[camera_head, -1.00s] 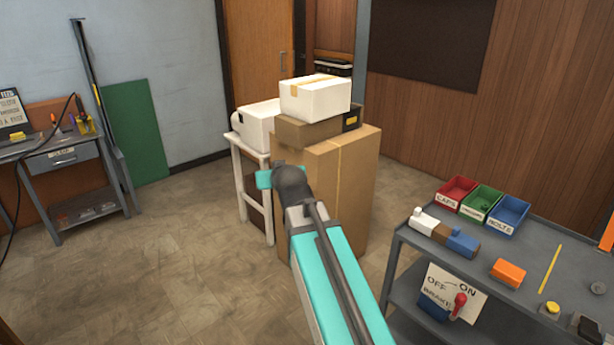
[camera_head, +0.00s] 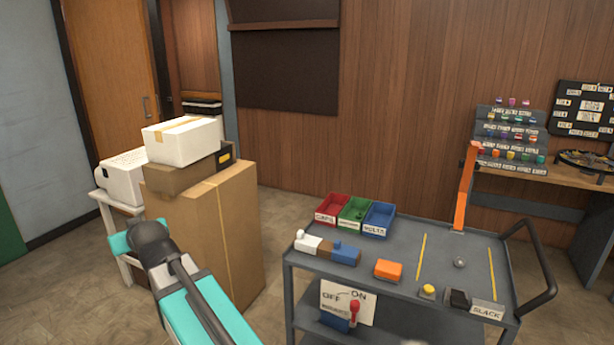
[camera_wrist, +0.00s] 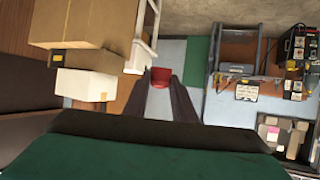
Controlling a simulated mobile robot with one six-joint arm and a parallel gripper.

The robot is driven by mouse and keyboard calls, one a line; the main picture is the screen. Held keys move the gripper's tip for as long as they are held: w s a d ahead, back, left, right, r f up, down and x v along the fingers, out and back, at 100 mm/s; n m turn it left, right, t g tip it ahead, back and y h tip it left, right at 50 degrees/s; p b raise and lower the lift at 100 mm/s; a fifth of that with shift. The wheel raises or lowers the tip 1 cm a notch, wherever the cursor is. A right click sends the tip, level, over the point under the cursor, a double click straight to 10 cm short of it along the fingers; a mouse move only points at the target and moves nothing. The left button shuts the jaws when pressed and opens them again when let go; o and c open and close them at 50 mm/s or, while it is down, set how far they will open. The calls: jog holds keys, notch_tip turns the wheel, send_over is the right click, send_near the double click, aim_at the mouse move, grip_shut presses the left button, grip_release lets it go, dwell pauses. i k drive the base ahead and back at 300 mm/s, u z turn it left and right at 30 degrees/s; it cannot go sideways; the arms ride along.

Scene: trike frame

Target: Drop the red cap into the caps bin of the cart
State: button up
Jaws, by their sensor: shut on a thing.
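The red cap (camera_wrist: 160,77) is between the tips of my gripper (camera_wrist: 161,84) in the wrist view, and the jaws are shut on it. In the head view my arm reaches out at the lower left, but the fingers and the cap are hidden there. The caps bin (camera_head: 332,207) is the red bin with a white label at the back left of the grey cart (camera_head: 400,258). My arm's end is well to the left of the bin, in front of the cardboard boxes.
A green bin (camera_head: 355,211) and a blue bin (camera_head: 379,218) stand right of the red one. An orange upright (camera_head: 467,190) rises from the cart's back edge.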

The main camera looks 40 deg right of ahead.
aim_at(335, 213)
jog(key=u, duration=0.1)
jog(key=k, duration=0.45)
jog(key=z, duration=0.75)
jog(key=i, duration=1.45)
jog(key=u, duration=0.65)
